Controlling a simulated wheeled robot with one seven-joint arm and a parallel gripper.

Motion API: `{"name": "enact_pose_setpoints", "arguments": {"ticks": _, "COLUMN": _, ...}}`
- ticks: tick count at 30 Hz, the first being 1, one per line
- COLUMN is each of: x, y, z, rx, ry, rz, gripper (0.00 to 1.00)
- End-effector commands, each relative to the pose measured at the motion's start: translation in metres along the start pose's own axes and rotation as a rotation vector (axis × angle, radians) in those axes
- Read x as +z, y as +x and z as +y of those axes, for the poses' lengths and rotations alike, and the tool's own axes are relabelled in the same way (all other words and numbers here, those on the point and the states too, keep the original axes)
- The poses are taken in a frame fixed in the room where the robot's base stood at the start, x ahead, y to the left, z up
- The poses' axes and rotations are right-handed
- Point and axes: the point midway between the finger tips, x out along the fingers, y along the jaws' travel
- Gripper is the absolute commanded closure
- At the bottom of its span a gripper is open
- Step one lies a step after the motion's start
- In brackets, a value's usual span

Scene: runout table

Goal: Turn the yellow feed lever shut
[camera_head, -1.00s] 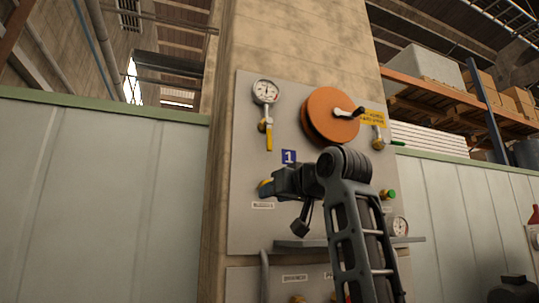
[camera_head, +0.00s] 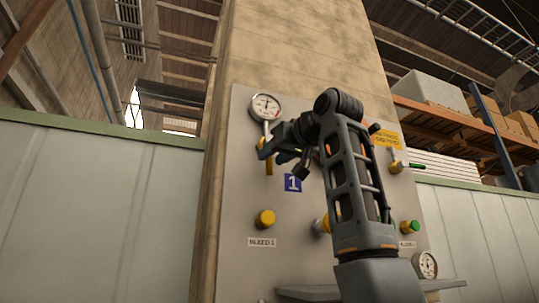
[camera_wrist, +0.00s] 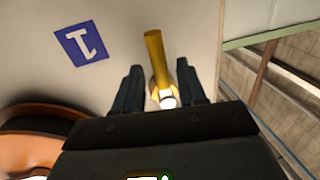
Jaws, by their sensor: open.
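The yellow feed lever (camera_head: 269,167) hangs straight down below the round gauge (camera_head: 265,106) on the grey panel. My gripper (camera_head: 264,146) is in front of the lever's upper part and hides its pivot in the head view. In the wrist view, the yellow lever (camera_wrist: 154,58) runs up from a bright round fitting (camera_wrist: 166,98). The two dark fingers of my gripper (camera_wrist: 160,80) are open, one on each side of the lever's lower part in that picture. I cannot tell whether either finger touches it.
A blue number 1 plate (camera_head: 293,183) is right of the lever. An orange disc (camera_wrist: 40,125) is at lower left in the wrist view. A ledge (camera_head: 310,292) juts out below.

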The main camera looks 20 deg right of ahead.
Motion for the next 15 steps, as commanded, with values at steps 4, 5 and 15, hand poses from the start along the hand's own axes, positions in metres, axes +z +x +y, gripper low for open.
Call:
{"name": "enact_pose_setpoints", "arguments": {"ticks": 4, "x": -0.001, "y": 0.018, "z": 0.000, "rx": -0.001, "ry": 0.001, "rz": -0.002, "gripper": 0.59}}
{"name": "enact_pose_setpoints", "arguments": {"ticks": 5, "x": -0.001, "y": 0.020, "z": 0.000, "rx": -0.001, "ry": 0.001, "rz": -0.001, "gripper": 0.59}}
{"name": "enact_pose_setpoints", "arguments": {"ticks": 15, "x": 0.001, "y": 0.026, "z": 0.000, "rx": 0.000, "ry": 0.000, "rz": 0.000, "gripper": 0.59}}
